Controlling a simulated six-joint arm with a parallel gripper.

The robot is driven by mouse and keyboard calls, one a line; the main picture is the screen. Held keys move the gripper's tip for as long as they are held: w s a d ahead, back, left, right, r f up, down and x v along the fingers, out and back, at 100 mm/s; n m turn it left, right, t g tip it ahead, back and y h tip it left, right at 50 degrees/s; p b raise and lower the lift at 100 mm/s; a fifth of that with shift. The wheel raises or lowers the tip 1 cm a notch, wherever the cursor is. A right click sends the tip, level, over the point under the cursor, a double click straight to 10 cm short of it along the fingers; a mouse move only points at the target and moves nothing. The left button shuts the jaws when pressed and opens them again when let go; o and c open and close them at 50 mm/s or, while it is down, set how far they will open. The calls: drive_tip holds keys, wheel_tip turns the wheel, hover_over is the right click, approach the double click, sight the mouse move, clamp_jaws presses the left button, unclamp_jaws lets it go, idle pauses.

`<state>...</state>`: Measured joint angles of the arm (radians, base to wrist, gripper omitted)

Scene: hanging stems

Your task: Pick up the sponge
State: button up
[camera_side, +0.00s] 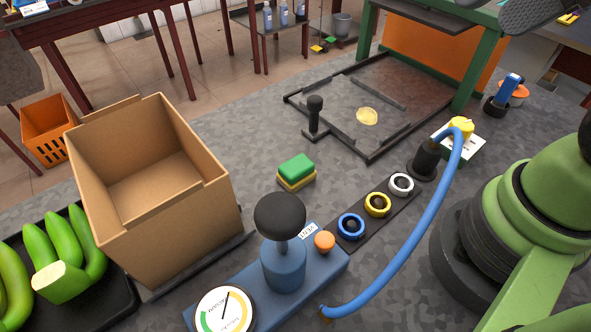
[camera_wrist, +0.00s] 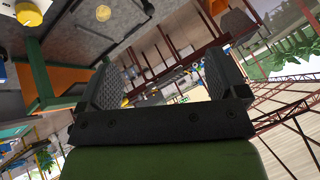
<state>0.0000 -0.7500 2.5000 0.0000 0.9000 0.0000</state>
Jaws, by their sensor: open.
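The sponge (camera_side: 296,171), green on top with a yellow layer below, lies flat on the grey mottled worktop in the side view. It is between the cardboard box and the row of coloured rings, with nothing touching it. I do not see it in the wrist view. My gripper (camera_wrist: 160,66) shows in the wrist view with its two dark ridged fingers wide apart and nothing between them. It is tilted and faces out across the room, away from the sponge.
An open cardboard box (camera_side: 165,188) stands left of the sponge. A blue device with a black knob (camera_side: 280,215) stands in front. Coloured rings (camera_side: 377,204) and a blue hose (camera_side: 421,252) lie to the right. A dark low-rimmed tray (camera_side: 370,153) is behind; worktop around the sponge is clear.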

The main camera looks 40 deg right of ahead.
drive_tip(key=n+g+h, duration=0.2)
drive_tip(key=n+g, duration=0.2)
drive_tip(key=g, duration=0.3)
hover_over(294, 163)
wheel_tip(294, 163, down, 24)
drive_tip(key=shift+w+f, duration=0.1)
drive_tip(key=shift+f, duration=0.05)
wheel_tip(294, 163, down, 6)
drive_tip(key=shift+r, duration=0.15)
drive_tip(key=shift+c, duration=0.3)
